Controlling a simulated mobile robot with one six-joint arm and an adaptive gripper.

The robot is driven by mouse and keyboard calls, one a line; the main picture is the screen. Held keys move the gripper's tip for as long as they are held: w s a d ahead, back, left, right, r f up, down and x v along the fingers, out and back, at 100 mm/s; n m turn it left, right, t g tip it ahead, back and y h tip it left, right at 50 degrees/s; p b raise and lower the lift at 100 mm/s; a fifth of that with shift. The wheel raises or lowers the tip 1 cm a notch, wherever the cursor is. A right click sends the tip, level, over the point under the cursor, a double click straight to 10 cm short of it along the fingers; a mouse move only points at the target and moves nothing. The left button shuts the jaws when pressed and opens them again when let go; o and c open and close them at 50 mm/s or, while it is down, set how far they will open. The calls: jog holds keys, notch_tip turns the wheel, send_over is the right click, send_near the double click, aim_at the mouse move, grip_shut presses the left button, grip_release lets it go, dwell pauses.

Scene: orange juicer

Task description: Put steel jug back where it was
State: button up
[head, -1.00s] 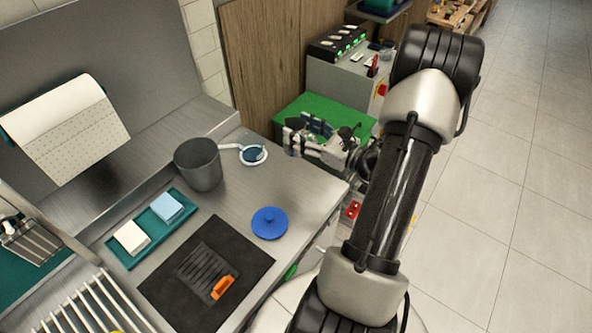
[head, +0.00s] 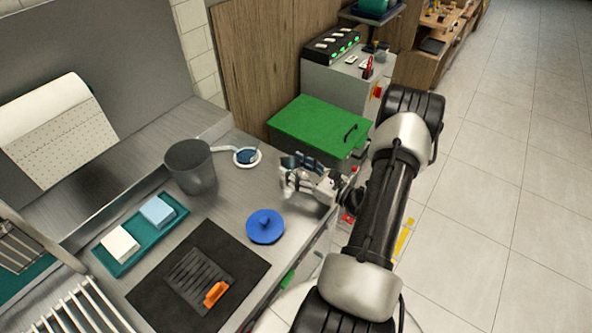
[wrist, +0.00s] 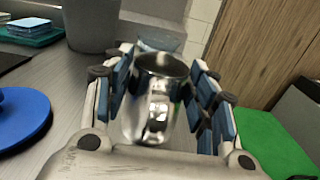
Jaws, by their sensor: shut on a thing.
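The steel jug (wrist: 158,98) is a shiny open cup, upright between my fingers in the wrist view. My gripper (wrist: 160,88) is shut on it, with blue-padded fingers on both sides. In the head view my gripper (head: 300,172) is at the right end of the steel counter (head: 226,207), close to its edge. The jug is not clearly seen there, hidden by the fingers. I cannot tell whether its base touches the counter.
A grey bin (head: 191,168) and a round white dish with a handle (head: 247,157) stand left of my gripper. A blue round lid (head: 265,227) lies nearer. A green-lidded box (head: 318,124) is beyond the counter's end. Bare counter lies between the bin and blue lid.

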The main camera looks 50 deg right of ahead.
jog(key=shift+f, duration=0.15)
jog(key=o, duration=1.4)
jog(key=shift+r, duration=0.2)
jog(key=shift+s+r, duration=0.1)
jog(key=shift+s, duration=0.1)
jog(key=s, duration=0.4)
jog(key=s+p, duration=0.1)
jog(key=s, duration=0.2)
jog(key=s+d, duration=0.1)
jog(key=s, duration=0.3)
jog(key=shift+s, duration=0.3)
